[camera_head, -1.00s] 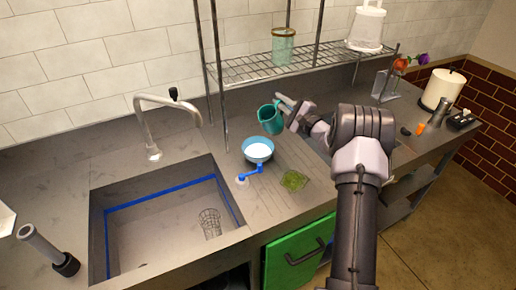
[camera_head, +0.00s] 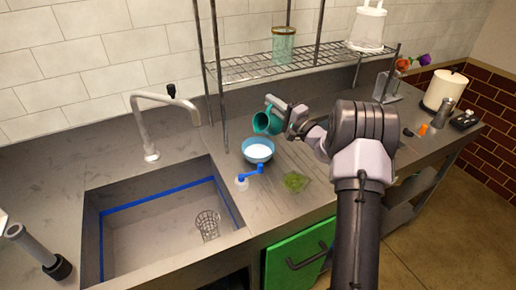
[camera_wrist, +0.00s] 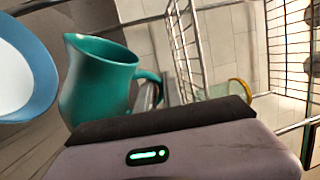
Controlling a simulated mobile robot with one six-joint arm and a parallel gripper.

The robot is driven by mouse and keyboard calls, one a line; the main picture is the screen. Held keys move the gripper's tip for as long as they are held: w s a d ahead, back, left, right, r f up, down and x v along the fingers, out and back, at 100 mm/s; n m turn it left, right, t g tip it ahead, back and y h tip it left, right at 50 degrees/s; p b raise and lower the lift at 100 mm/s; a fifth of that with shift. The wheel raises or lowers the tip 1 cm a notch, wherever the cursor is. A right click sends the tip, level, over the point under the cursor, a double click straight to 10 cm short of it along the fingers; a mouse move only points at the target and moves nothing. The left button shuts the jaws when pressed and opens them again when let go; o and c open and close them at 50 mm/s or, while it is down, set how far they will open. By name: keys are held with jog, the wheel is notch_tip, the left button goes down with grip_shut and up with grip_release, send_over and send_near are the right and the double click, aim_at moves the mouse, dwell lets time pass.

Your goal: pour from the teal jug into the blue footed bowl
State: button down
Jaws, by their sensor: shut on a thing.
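The teal jug (camera_head: 268,121) is held in the air by my gripper (camera_head: 290,113), just above and behind the blue footed bowl. Its mouth tips toward the left, over the bowl's side of the counter. In the wrist view the teal jug (camera_wrist: 98,80) shows its spout and handle, with my gripper's jaws mostly hidden behind the dark wrist edge. The blue footed bowl (camera_head: 258,158) stands upright on the counter with a white inside. Its rim also shows at the left of the wrist view (camera_wrist: 48,75). I see no stream between jug and bowl.
The sink (camera_head: 160,225) opens at left. A wire shelf (camera_head: 270,65) with a glass jar (camera_head: 284,44) hangs behind.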

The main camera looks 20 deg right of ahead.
jog(key=shift+s+a+f+n+y+b, duration=0.2)
jog(key=shift+a+n+y+b, duration=0.3)
jog(key=shift+n, duration=0.6)
jog(key=shift+w+d+r, duration=0.1)
jog(key=shift+w+d, duration=0.05)
jog(key=shift+w, duration=0.05)
jog(key=shift+w+d, duration=0.4)
jog(key=shift+d, duration=0.05)
jog(key=shift+d, duration=0.1)
jog(key=shift+w+d, duration=0.1)
jog(key=shift+d, duration=0.15)
jog(key=shift+a+r+n, duration=0.1)
jog(key=shift+r+n, duration=0.15)
jog(key=shift+n, duration=0.35)
dwell(0.6)
jog(key=d+m+p, duration=0.1)
jog(key=m, duration=0.1)
jog(key=w+d+m+h+p, duration=0.1)
jog(key=m, duration=0.2)
jog(key=d+m+h+p, duration=0.1)
jog(key=d+m, duration=0.1)
jog(key=shift+w+d+f+m+p, duration=0.1)
jog(key=shift+w+f+m+p, duration=0.05)
jog(key=shift+f+m+p, duration=0.2)
